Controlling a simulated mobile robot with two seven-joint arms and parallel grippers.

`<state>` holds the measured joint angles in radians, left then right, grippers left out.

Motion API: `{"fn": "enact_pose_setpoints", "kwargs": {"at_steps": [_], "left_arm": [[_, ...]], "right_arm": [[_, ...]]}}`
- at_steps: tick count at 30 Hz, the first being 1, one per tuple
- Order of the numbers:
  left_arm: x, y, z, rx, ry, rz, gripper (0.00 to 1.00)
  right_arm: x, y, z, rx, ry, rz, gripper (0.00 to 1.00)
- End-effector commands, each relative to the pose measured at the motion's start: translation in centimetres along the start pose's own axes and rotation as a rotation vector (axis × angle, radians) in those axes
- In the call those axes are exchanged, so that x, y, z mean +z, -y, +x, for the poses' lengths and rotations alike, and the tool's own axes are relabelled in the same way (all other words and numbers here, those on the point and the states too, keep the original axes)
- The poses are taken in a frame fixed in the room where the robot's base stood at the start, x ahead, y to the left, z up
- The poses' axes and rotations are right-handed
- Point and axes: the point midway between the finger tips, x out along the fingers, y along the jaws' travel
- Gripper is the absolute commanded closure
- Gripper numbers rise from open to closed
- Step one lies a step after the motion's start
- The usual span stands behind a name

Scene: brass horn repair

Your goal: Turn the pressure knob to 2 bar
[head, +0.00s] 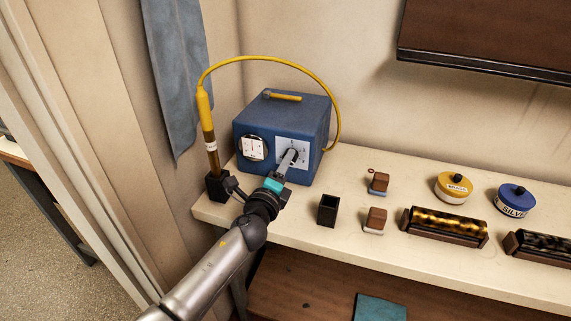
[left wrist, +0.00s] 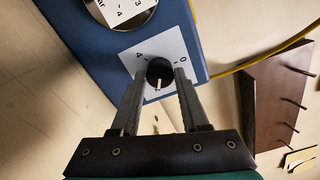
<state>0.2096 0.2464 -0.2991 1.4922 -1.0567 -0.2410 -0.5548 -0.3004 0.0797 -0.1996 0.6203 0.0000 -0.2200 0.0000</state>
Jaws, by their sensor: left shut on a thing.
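The blue pressure box (head: 312,118) stands at the left end of the shelf. Its front has a round gauge (head: 252,148) and a white dial plate (head: 300,146) with a black knob. In the left wrist view the black knob (left wrist: 160,73) has a pale pointer line and sits on the white plate (left wrist: 140,54), where a 0 and a 4 can be read. My left gripper (head: 290,158) reaches the knob, and its fingers (left wrist: 160,80) are shut on the knob from both sides. The gauge reading is too small to tell. My right gripper is not in view.
A yellow hose (head: 275,60) arcs from the box to a torch handle (head: 208,130) in a black holder (head: 218,187).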

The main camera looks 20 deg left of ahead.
Motion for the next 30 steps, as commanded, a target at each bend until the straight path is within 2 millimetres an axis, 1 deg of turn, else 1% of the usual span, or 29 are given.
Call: {"fn": "enact_pose_setpoints", "kwargs": {"at_steps": [8,9,16,17,25,28,30], "left_arm": [[0.0,-0.1,0.0,0.002,0.000,0.001,1.00],[0.0,-0.1,0.0,0.002,0.000,0.000,0.53],[0.0,-0.1,0.0,0.001,0.000,-0.001,0.27],[0.0,-0.1,0.0,0.001,0.000,-0.001,0.26],[0.0,0.0,-0.1,0.000,0.000,-0.001,0.26],[0.0,0.0,-0.7,0.001,0.000,-0.001,0.26],[0.0,-0.1,-1.4,0.002,0.000,-0.001,0.26]], "right_arm": [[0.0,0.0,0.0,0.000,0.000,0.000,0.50],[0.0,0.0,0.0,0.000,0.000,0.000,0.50],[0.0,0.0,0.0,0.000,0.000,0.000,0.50],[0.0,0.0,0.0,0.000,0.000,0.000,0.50],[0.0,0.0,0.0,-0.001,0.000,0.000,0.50],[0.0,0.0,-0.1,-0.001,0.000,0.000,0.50],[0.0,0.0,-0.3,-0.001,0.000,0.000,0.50]]}}
